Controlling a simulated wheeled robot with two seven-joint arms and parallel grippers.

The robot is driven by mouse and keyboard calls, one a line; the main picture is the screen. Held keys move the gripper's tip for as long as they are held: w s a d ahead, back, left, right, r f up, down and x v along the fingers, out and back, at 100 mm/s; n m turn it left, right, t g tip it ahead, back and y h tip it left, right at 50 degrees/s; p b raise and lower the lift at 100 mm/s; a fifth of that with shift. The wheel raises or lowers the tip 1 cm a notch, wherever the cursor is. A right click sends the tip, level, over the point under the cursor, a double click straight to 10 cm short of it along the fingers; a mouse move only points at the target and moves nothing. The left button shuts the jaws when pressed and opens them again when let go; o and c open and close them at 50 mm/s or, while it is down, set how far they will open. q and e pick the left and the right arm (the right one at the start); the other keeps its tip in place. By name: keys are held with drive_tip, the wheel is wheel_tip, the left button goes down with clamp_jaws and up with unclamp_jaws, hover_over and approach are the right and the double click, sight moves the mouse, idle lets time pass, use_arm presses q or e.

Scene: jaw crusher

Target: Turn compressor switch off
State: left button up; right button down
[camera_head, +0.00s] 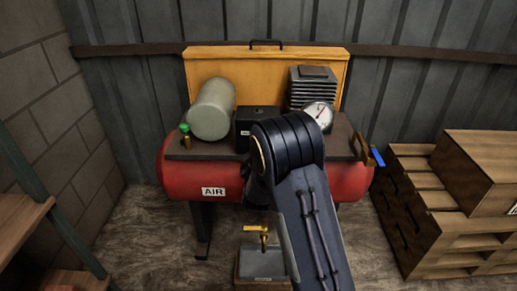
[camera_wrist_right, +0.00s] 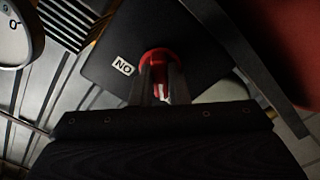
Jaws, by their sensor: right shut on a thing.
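The compressor has a red tank (camera_head: 188,182) labelled AIR, with a black switch box (camera_head: 243,124) on top. My right arm comes in from below and hides part of the box; its gripper is hidden in the head view. In the right wrist view, the black box (camera_wrist_right: 115,65) carries a red switch (camera_wrist_right: 157,54) and a white label (camera_wrist_right: 123,66) that reads ON upside down. My right gripper (camera_wrist_right: 160,82) is at the red switch, its two fingers shut on it. My left gripper is not in view.
A pressure gauge (camera_head: 319,115) and a finned motor (camera_head: 312,88) stand right of the box, a grey cylinder (camera_head: 211,109) left. A blue-handled valve (camera_head: 377,156) sticks out at right. Below is a drain tray (camera_head: 247,272). Wooden pallets (camera_head: 457,228) stand at right.

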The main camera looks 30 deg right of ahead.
drive_tip(key=c, duration=1.4)
unclamp_jaws()
drive_tip(key=v, duration=0.8)
drive_tip(key=shift+p, duration=0.3)
drive_tip(key=shift+d, duration=0.15)
